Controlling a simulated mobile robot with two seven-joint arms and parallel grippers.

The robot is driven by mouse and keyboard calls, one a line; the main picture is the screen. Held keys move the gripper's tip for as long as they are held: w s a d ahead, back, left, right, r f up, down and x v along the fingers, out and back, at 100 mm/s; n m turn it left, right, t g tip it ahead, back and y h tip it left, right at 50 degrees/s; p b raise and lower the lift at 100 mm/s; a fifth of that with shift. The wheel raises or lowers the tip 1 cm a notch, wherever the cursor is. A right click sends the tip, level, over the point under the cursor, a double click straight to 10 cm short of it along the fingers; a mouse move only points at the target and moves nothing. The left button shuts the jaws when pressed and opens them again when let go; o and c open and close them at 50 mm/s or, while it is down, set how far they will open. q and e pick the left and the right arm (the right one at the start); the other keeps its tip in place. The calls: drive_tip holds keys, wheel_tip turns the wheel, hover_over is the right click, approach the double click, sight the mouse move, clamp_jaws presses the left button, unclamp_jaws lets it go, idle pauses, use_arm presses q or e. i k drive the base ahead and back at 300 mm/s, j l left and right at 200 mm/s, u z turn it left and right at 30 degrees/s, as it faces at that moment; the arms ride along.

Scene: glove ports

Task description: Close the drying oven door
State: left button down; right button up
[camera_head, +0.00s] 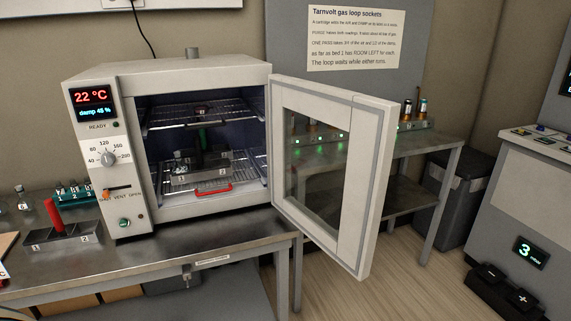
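The drying oven (123,160) stands on a metal bench at the left of the head view. Its front panel shows 22 °C and damp 45 %. Its door (352,200) is hinged at the right side of the opening and stands wide open, swung out over the bench's right end and the floor. The door has a pale frame and a glass window. Inside the oven are wire shelves (215,118), and a metal tray-like rack with dark items and a red handle (214,190) sits low down. Neither of my grippers shows in this view.
The metal bench (180,257) has a small rack with a red cylinder (53,216) at left. A second table (420,143) with green-lit sockets stands behind the door. A grey bin (468,195) and a console (530,180) are at right. Open floor lies right of the door.

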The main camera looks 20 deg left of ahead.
sight(372, 123)
drive_tip(key=i+l+u, duration=0.15)
drive_tip(key=i+u, duration=0.2)
drive_tip(key=i+l+u, duration=0.5)
drive_tip(key=u, duration=0.2)
drive_tip(key=i+l+u, duration=0.35)
drive_tip(key=l+u, duration=0.35)
drive_tip(key=i+l+u, duration=0.1)
drive_tip(key=l+u, duration=0.25)
drive_tip(key=l, duration=0.2)
drive_tip(key=l+u, duration=0.35)
drive_tip(key=l, duration=0.15)
drive_tip(key=l+u, duration=0.15)
drive_tip(key=u, duration=0.3)
